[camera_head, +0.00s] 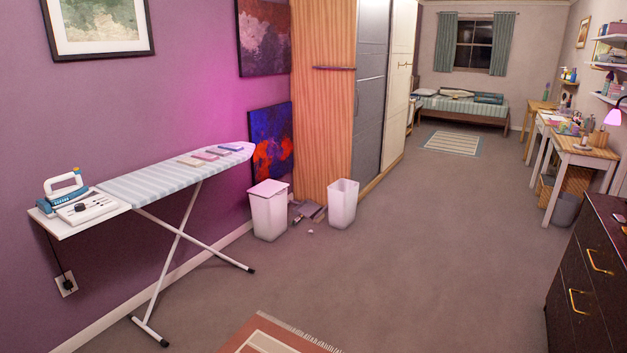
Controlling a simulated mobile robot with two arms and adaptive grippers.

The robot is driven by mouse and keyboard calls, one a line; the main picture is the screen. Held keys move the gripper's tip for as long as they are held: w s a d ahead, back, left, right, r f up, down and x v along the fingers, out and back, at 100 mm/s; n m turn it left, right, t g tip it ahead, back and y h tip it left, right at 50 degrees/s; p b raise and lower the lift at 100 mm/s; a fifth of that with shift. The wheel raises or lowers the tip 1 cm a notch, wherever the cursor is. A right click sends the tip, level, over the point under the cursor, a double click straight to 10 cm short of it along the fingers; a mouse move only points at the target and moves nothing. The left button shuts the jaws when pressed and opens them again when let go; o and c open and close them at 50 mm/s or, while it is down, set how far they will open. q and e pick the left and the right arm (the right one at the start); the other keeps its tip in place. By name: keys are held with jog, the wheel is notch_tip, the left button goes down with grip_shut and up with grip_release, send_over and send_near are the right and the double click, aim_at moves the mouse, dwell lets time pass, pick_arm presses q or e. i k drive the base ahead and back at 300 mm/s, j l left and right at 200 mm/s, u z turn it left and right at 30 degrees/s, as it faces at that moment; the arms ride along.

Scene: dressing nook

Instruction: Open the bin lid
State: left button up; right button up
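A white bin (269,215) stands on the floor by the purple wall, just past the ironing board. Its pale pink-white lid (268,188) lies flat across the top and looks closed. A second white bin (342,208) stands to its right near the wardrobe. It shows an open top with no lid on it. Neither of my grippers is in view.
An ironing board (170,180) with an iron (62,190) stands at the left. Small items (308,212) lie on the floor between the bins. A patterned rug (280,335) lies in front. A dark dresser (590,270) is at the right. The middle floor is clear.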

aim_at(268, 187)
jog(key=i, duration=4.55)
